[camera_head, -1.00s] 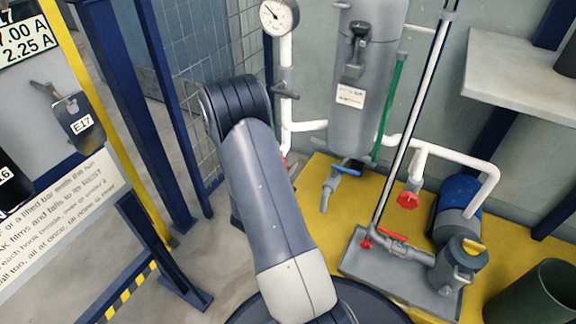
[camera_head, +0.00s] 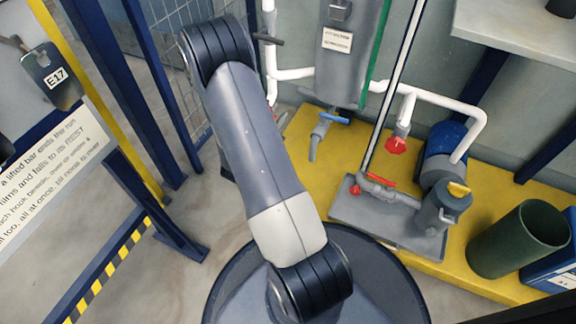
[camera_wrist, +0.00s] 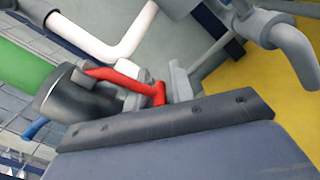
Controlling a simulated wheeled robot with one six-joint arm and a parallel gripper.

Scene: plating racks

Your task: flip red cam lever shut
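In the wrist view a red lever (camera_wrist: 122,80) sits on a dark round coupling (camera_wrist: 68,98), by the end of a green hose (camera_wrist: 22,70). The lever slants down to the right and bends at its near end. The dark edge of my gripper (camera_wrist: 162,112) lies just in front of it, with the lever's near end close to or touching it. A grey piece beside the lever may be a finger; I cannot tell whether the fingers are open. In the head view my gripper is hidden behind my arm, and only small red bits (camera_head: 275,106) show beside it.
A white pipe (camera_wrist: 105,40) and a grey spout (camera_wrist: 292,45) are close by in the wrist view. In the head view a pump (camera_head: 440,208) with another red lever (camera_head: 381,180), a red handwheel (camera_head: 396,146) and a dark green bin (camera_head: 518,240) stand on the yellow platform (camera_head: 320,178).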

